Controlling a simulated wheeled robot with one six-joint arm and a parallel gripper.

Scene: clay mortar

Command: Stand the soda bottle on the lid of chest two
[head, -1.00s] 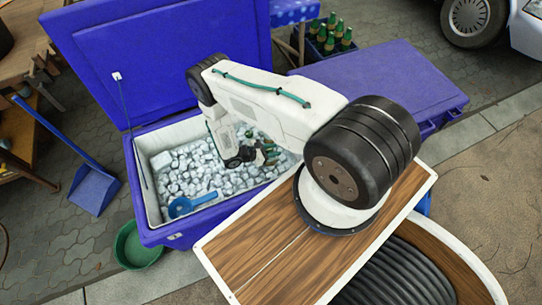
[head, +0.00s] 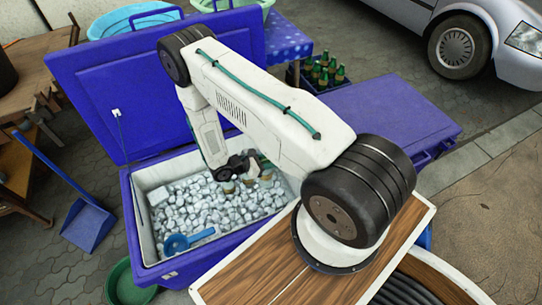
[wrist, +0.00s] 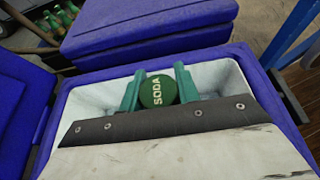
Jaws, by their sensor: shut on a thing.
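My gripper (wrist: 158,88) is shut on the soda bottle (wrist: 158,92), whose round green top lettered SODA shows between the teal fingers in the wrist view. In the head view my gripper hangs over the ice in the open blue chest (head: 203,256), and my arm and wrist hide most of it and the bottle. A closed blue chest with a flat, bare lid (head: 385,112) stands to the right, behind my arm. Its lid also shows at the top of the wrist view (wrist: 150,30). I cannot read a number on either chest.
The open chest's raised lid (head: 100,95) stands at the back left. A blue scoop (head: 185,242) lies on the ice. A crate of green bottles (head: 322,75) is behind the closed chest. A dustpan (head: 88,226) and green basin (head: 125,285) are at the left.

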